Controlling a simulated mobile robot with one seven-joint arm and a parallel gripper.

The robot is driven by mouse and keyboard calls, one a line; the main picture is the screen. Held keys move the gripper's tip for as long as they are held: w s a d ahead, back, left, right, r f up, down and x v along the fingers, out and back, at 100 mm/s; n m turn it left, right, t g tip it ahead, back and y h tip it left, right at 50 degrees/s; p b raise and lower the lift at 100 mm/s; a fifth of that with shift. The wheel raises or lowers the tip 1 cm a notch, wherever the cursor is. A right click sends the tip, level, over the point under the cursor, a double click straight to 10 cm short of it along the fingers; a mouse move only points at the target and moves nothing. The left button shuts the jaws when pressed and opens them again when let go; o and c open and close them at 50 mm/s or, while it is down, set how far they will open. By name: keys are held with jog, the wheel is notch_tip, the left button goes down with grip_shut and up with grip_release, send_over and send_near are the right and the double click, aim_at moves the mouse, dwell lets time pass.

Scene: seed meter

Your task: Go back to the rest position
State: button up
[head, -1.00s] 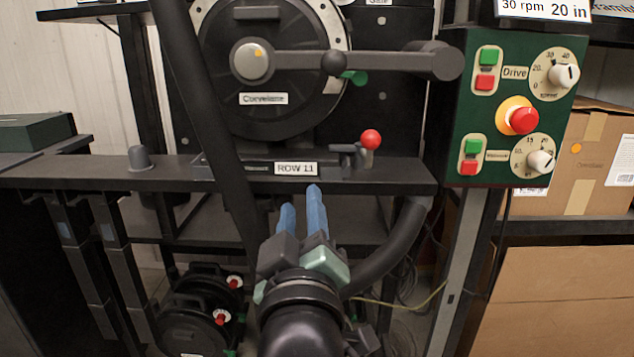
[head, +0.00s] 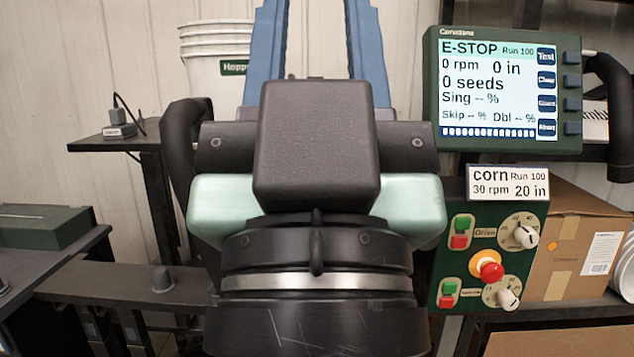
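My gripper (head: 317,25) is large in the middle of the head view, raised and pointing up. Its two blue fingers stand well apart with pale wall showing between them, so it is open. Their tips run off the top edge. Nothing shows between the visible parts of the fingers. The gripper and my wrist hide the middle of the test stand.
A monitor (head: 497,85) at the upper right reads E-STOP, 0 rpm. Below it is a green control box (head: 462,272) with a red stop button (head: 487,266). A cardboard box (head: 565,230), a white bucket (head: 205,80) and a dark rail (head: 120,285) stand around.

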notch_tip(320, 180, up, 19)
jog(key=p, duration=1.7)
jog(key=shift+r, duration=0.15)
